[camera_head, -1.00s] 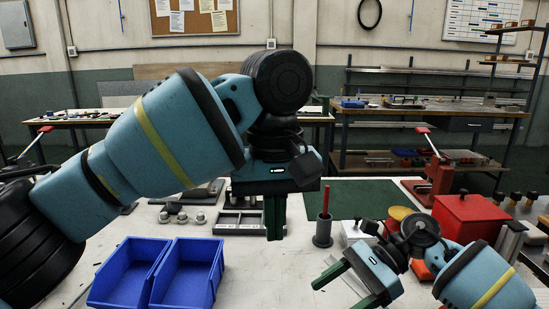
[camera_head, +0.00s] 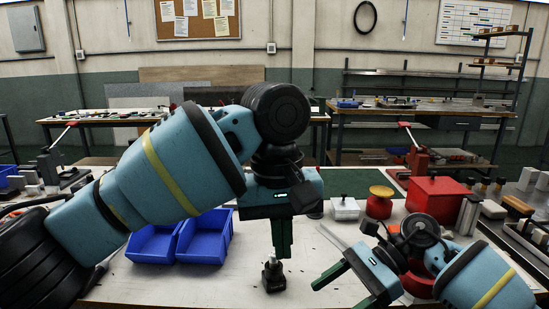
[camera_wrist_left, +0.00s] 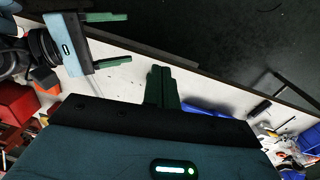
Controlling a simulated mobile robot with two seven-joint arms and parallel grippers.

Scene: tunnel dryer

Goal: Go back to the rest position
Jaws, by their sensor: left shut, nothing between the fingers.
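My left gripper (camera_head: 282,254) hangs pointing down at the middle of the head view. Its green fingers are together with nothing between them, as the left wrist view (camera_wrist_left: 162,72) also shows. My right gripper (camera_head: 340,290) is at the lower right of the head view, its two green fingers apart and empty. It also shows at the upper left of the left wrist view (camera_wrist_left: 128,38). A small dark object (camera_head: 273,276) stands on the table just below the left fingertips. I cannot tell whether they touch.
The white table (camera_head: 230,288) carries two blue bins (camera_head: 153,246) (camera_head: 204,240) left of my left gripper. At the right stand a red box (camera_head: 435,197), a red pot with a yellow top (camera_head: 379,203) and a white block (camera_head: 345,209).

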